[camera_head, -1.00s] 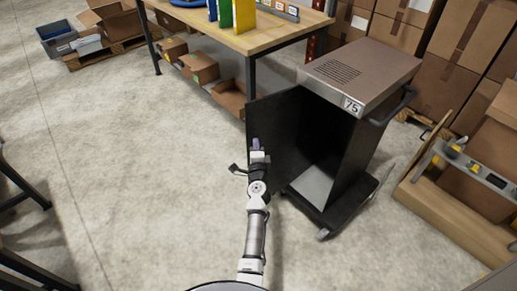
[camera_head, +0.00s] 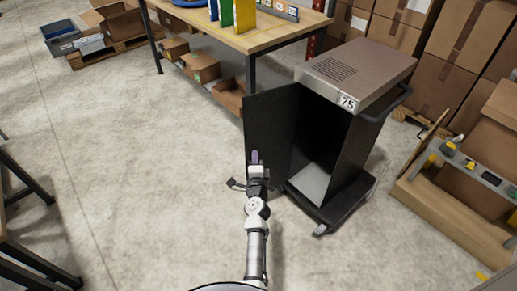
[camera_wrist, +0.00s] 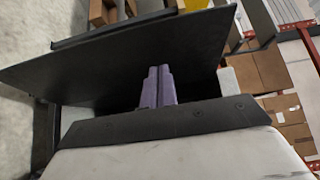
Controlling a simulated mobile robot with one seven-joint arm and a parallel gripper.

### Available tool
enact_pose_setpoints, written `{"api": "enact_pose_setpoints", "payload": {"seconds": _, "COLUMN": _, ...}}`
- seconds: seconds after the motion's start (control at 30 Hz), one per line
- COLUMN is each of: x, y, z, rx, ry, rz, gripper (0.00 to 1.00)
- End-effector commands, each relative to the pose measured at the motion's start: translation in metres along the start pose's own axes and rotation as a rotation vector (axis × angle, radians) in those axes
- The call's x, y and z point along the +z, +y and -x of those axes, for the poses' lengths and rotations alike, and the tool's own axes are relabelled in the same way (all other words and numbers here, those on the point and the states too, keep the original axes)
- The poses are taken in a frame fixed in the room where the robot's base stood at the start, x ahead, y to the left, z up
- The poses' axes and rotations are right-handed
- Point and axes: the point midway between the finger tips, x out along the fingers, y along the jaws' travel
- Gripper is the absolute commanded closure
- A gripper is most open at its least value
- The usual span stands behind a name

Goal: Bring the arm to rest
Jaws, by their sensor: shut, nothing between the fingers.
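The cabinet door (camera_wrist: 130,60) fills much of the wrist view beyond the fingers. I cannot tell whether the fingers touch the door. The cabinet (camera_head: 345,130), marked 75, stands open with a dark interior.
A wooden workbench (camera_head: 245,38) with coloured panels stands behind the cabinet door. Cardboard boxes (camera_head: 455,60) are stacked at the back right, and a low wooden frame (camera_head: 450,215) lies at the right. The floor (camera_head: 150,150) left of my arm is open.

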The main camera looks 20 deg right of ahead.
Motion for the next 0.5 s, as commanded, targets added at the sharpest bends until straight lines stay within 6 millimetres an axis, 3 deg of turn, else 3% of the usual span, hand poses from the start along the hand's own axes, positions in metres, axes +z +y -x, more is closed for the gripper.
{"api": "enact_pose_setpoints", "payload": {"seconds": 0.2, "x": 0.013, "y": -0.001, "z": 0.033, "rx": 0.001, "ry": -0.001, "rz": 0.001, "gripper": 1.00}}
{"api": "enact_pose_setpoints", "payload": {"seconds": 0.5, "x": 0.018, "y": 0.000, "z": 0.046, "rx": -0.001, "ry": 0.000, "rz": -0.001, "gripper": 1.00}}
